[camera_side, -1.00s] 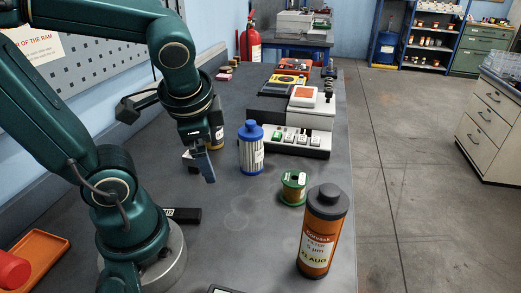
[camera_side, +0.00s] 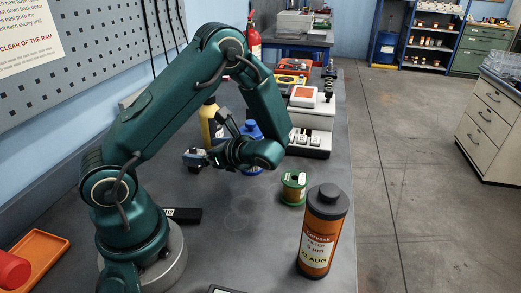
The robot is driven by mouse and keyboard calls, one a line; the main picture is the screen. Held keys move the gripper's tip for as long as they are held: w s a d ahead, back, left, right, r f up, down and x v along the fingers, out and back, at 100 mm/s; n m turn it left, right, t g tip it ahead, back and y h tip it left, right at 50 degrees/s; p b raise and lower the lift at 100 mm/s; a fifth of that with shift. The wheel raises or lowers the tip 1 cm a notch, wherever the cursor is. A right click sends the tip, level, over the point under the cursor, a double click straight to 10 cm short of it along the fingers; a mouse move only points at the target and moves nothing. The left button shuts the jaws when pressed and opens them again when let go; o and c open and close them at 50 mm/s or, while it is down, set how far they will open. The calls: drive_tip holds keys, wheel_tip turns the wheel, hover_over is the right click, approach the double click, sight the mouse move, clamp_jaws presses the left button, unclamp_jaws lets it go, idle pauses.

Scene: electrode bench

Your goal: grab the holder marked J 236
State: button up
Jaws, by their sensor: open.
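No marking J 236 can be read on anything in view. A grey-white device (camera_side: 322,118) stands on the bench with a row of small blocks (camera_side: 309,140) along its front; their markings are too small to read, and my arm hides the left part of the row. My gripper (camera_side: 194,157) points left, raised above the bench in front of a yellow bottle. It is open, and I see nothing held in it.
A blue-capped container (camera_side: 253,130) is partly hidden behind my wrist. A green spool (camera_side: 293,188) and a tall orange filter canister (camera_side: 322,232) stand at the right edge. An orange tray (camera_side: 38,255) is front left. Bench between black item and spool is clear.

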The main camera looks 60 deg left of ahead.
sight(195, 152)
drive_tip(key=shift+s+a+f, duration=0.15)
drive_tip(key=shift+s+f, duration=0.15)
drive_tip(key=shift+f, duration=0.2)
drive_tip(key=shift+x, duration=2.35)
drive_tip(key=shift+r, duration=0.1)
clamp_jaws()
